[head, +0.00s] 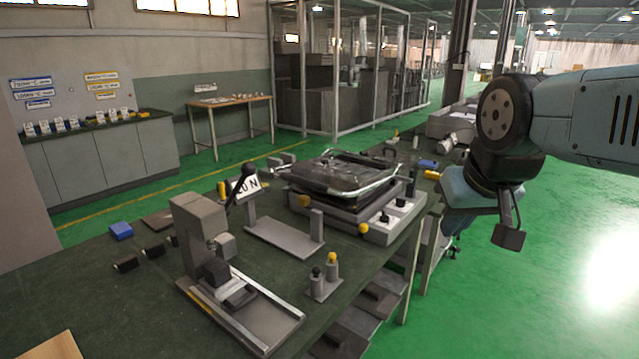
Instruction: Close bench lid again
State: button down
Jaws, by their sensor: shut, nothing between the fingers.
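The bench lid (345,175) looks like a dark, shallow panel with a bright metal rail around its edge. It lies nearly flat, slightly tilted, on top of a grey bench unit (375,225). I cannot tell whether its edge touches the unit all round. My gripper (460,205) hangs at the end of my arm, to the right of the lid and beyond the table's right edge. It is shut and empty, apart from the lid. Its fingertips are hard to make out.
A grey press-like device (205,235) stands at the table's front, with a small stand with two knobs (324,280) beside it. Green floor (540,270) is free at right.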

aim_at(350, 177)
jog(key=u, duration=0.35)
jog(key=i, duration=1.15)
jog(key=z, duration=0.25)
